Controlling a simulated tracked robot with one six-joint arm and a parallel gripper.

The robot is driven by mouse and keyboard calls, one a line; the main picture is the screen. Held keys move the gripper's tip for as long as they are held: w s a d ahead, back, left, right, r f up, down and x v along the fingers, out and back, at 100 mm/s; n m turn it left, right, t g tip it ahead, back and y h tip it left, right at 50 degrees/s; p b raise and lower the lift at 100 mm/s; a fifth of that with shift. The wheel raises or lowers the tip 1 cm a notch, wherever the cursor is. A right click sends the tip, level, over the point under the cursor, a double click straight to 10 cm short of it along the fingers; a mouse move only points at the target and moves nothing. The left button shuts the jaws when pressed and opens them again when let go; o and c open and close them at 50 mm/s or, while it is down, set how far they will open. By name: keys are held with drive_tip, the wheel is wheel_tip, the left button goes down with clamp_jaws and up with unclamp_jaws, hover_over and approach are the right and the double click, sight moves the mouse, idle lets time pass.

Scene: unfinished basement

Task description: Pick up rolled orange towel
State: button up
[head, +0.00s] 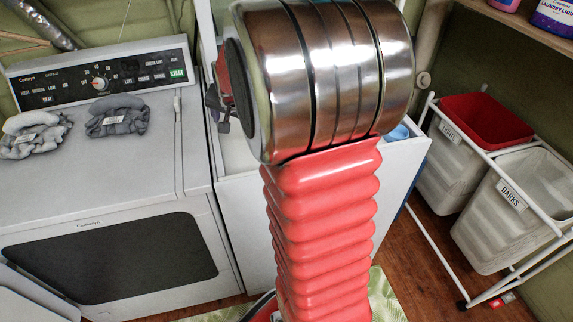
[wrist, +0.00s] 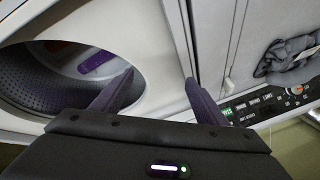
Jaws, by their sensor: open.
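No rolled orange towel can be made out for certain. In the wrist view a small orange-brown patch (wrist: 58,46) shows inside a round drum opening at the left, too little to identify. A purple item (wrist: 95,62) lies beside it in the drum. My gripper (wrist: 160,76) is open and empty, its two dark fingers apart over the white machine top, to the right of the drum opening. In the head view my arm covers the middle, and most of the gripper is hidden behind it.
A white dryer (head: 90,190) stands at the left with two grey cloth bundles, one left (head: 33,135) and one right (head: 118,116), on top. A white machine (head: 400,165) stands beside it. At the right are laundry bins (head: 500,215) in a white frame and a shelf (head: 525,25) with bottles.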

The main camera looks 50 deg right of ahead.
drive_tip(key=d+f+m, duration=0.1)
drive_tip(key=d+f, duration=0.1)
drive_tip(key=w+d+f+m, duration=0.1)
drive_tip(key=d, duration=0.2)
drive_tip(key=d+f, duration=0.2)
drive_tip(key=d, duration=0.1)
drive_tip(key=shift+w+f+m, duration=0.3)
drive_tip(key=shift+w+m, duration=0.05)
drive_tip(key=shift+m, duration=0.05)
drive_tip(key=s+d+f+m+g, duration=0.2)
drive_tip(key=s+d+f+m, duration=0.35)
drive_tip(key=d+f, duration=0.65)
drive_tip(key=s+f+m, duration=0.1)
drive_tip(key=s+f, duration=0.2)
drive_tip(key=s+d+f+m+g+y, duration=0.1)
drive_tip(key=s+f, duration=0.2)
drive_tip(key=f, duration=0.1)
drive_tip(key=s+d+f+m, duration=0.1)
drive_tip(key=s+f+m, duration=0.1)
drive_tip(key=s+f, duration=0.1)
drive_tip(key=shift+s+d+f, duration=0.25)
drive_tip(key=shift+s+f, duration=0.15)
drive_tip(key=shift+f, duration=0.1)
drive_tip(key=shift+x, duration=1.15)
drive_tip(key=shift+a+f, duration=0.1)
drive_tip(key=shift+f, duration=0.05)
